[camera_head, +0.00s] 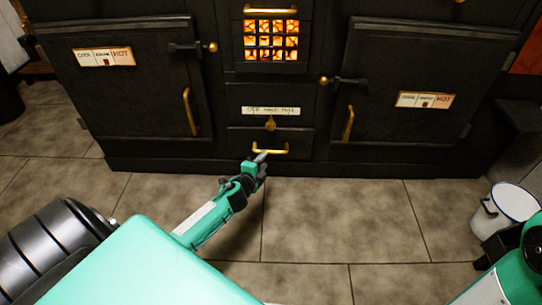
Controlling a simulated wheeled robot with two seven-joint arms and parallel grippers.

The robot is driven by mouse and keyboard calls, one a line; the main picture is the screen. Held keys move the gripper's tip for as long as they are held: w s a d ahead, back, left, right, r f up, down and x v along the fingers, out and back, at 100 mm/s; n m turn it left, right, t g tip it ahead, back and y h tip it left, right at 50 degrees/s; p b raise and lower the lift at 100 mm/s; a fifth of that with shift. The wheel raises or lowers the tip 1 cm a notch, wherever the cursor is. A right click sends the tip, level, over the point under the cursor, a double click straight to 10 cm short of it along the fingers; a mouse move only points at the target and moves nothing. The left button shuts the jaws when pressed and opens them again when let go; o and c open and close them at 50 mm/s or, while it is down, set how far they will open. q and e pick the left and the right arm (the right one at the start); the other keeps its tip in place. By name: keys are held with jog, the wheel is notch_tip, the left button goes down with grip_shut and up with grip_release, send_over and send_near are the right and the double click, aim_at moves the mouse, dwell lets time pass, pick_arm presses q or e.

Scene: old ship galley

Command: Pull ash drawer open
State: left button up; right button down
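The ash drawer (242,139) is a low black panel at the bottom middle of the stove, under the glowing grate. It has a horizontal brass handle (281,151) and looks flush with the stove front. My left gripper (260,157) is right at the handle's left part, reaching up from below. Its fingers are small and dark here, so I cannot tell whether they are open or closed, or whether they touch the handle. My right gripper is out of view; only part of my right arm shows at the lower right.
The black stove has a left oven door (135,105) and a right oven door (410,125), both closed, with brass handles. The fire grate (271,40) glows above the drawer. A white bucket (512,203) stands at the right. The tiled floor (330,215) before the drawer is clear.

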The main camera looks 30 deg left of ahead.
aim_at(270, 153)
pick_arm(q)
jog(key=b+x, duration=0.3)
jog(key=x, duration=0.4)
jog(key=shift+f, duration=0.1)
jog(key=shift+w, duration=0.15)
grip_shut()
